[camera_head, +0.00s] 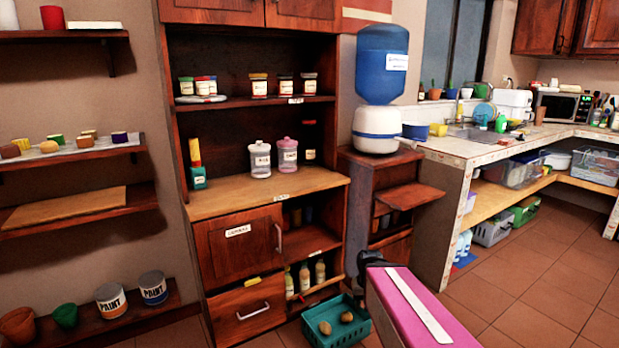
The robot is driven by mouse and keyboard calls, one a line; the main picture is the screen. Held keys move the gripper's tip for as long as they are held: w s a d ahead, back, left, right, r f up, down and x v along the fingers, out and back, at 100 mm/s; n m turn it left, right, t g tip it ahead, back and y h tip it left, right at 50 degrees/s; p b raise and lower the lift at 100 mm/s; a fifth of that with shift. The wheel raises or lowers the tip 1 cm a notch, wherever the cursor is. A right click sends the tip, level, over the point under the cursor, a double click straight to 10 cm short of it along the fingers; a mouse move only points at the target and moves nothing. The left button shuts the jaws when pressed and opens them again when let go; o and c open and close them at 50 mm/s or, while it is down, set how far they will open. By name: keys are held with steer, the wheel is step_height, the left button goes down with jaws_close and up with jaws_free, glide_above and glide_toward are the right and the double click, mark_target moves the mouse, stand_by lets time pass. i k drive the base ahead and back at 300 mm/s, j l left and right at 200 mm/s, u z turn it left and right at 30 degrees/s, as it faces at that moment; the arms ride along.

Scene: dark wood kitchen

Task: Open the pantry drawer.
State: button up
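The pantry is a tall dark wood cabinet (180,120) in the middle of the view. Its drawer (232,326) is low on the left side, below a labelled cupboard door (228,254). The drawer front has a silver bar handle (253,312) and a small yellow mark or item near its top edge. I cannot tell whether it stands slightly out from the cabinet. My pink arm reaches in from the bottom right. A dark part at its far end, likely my gripper (369,260), is right of the drawer and apart from its handle in the picture. Its fingers cannot be made out.
A teal crate (322,330) with potatoes is on the floor right of the drawer. Bottles (304,278) stand in the open shelf beside it. Paint cans (152,288) and pots sit on a low shelf at left.

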mark_target(238, 312)
steer(key=k+j, duration=0.15)
steer(key=j, duration=0.25)
steer(key=k+j, duration=0.1)
steer(key=j, duration=0.3)
steer(key=k+j+z, duration=0.1)
steer(key=j, duration=0.3)
